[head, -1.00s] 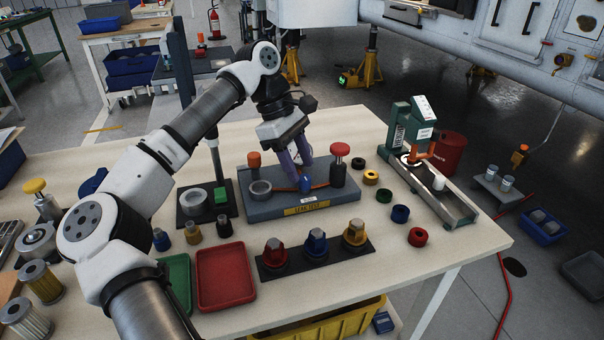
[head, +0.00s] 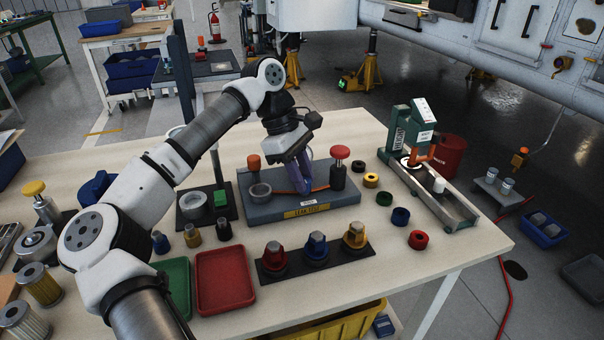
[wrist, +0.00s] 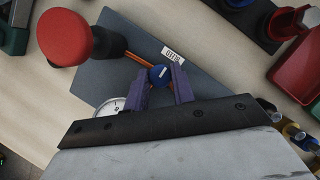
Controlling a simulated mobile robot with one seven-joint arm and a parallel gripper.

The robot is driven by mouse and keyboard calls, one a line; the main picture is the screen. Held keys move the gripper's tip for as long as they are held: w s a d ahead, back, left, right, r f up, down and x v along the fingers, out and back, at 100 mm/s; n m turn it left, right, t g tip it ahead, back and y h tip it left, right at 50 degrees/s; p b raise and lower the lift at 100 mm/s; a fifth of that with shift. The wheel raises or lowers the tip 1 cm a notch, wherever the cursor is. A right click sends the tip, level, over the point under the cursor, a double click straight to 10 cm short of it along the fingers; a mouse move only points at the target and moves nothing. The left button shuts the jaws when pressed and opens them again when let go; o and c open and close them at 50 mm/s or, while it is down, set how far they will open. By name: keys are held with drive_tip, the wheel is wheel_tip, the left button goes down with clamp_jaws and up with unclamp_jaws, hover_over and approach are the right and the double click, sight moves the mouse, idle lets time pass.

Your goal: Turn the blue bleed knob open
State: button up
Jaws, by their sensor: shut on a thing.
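The blue bleed knob (wrist: 160,75) sits on the grey leak test block (head: 340,202), next to a small white label (wrist: 173,55). In the wrist view it shows a pale line on its top and lies between the tips of my gripper's purple fingers. My gripper (wrist: 163,78) is shut on the knob from above. In the head view the fingers (head: 303,180) come down onto the block and hide the knob. A red mushroom-shaped knob (head: 340,152) on a black post and an orange-capped fitting (head: 254,162) stand on the block too.
A white dial gauge (wrist: 108,107) is partly hidden behind a finger. Red, blue and yellow knobs on a black strip (head: 268,277) stand in front of the block. Coloured rings and a green press stand (head: 398,128) are to the right. Red (head: 225,281) and green trays lie front left.

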drive_tip(key=n, duration=0.2)
drive_tip(key=n+t+b, duration=0.1)
drive_tip(key=n, duration=0.1)
drive_tip(key=shift+s+a+f+n+t+b, duration=0.1)
drive_tip(key=shift+s+n+t+b, duration=0.05)
drive_tip(key=shift+n+t+b, duration=0.15)
drive_tip(key=n+t+b, duration=0.1)
drive_tip(key=n+b, duration=0.1)
drive_tip(key=n, duration=0.2)
drive_tip(key=shift+s+t, duration=0.1)
drive_tip(key=shift+t, duration=0.3)
drive_tip(key=n+b, duration=0.1)
drive_tip(key=n, duration=0.1)
drive_tip(key=n+t+b, duration=0.1)
drive_tip(key=n, duration=0.2)
drive_tip(key=shift+s+t+y+b, duration=0.1)
drive_tip(key=shift+t+y+b, duration=0.2)
drive_tip(key=shift+y, duration=0.1)
drive_tip(key=shift+s+d+n+t+y+b, duration=0.1)
drive_tip(key=shift+n+t+y+b, duration=0.2)
drive_tip(key=shift+n+b, duration=0.55)
drive_tip(key=shift+d+n+t+y+b, duration=0.1)
drive_tip(key=shift+n+t+y+b, duration=0.15)
drive_tip(key=shift+n, duration=1.1)
drive_tip(key=o, duration=1)
